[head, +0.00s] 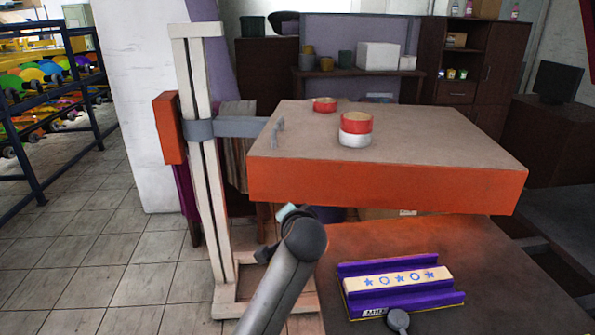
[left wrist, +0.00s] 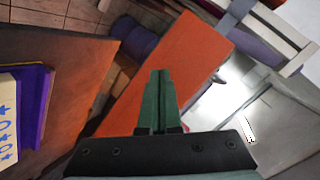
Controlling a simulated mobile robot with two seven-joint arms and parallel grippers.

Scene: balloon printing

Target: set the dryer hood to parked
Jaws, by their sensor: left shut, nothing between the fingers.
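The dryer hood (head: 390,185) is a wide box with an orange side and a beige top. A grey bracket (head: 240,127) joins it to a pale upright post (head: 203,150), and it hangs level above the dark table. In the left wrist view its orange side (left wrist: 190,65) fills the middle, with the post's pale bars (left wrist: 270,30) at upper right. My left gripper (left wrist: 159,73) has green fingers, shut and empty, pointing at the orange side; I cannot tell whether they touch it. My right gripper is not in view.
On the table (head: 370,250) under the hood is a purple holder (head: 360,310) with a star-printed strip. Red-and-white rolls (head: 356,130) sit on the hood. A dark shelf rack (head: 30,150) stands at left. Tiled floor between rack and post is open.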

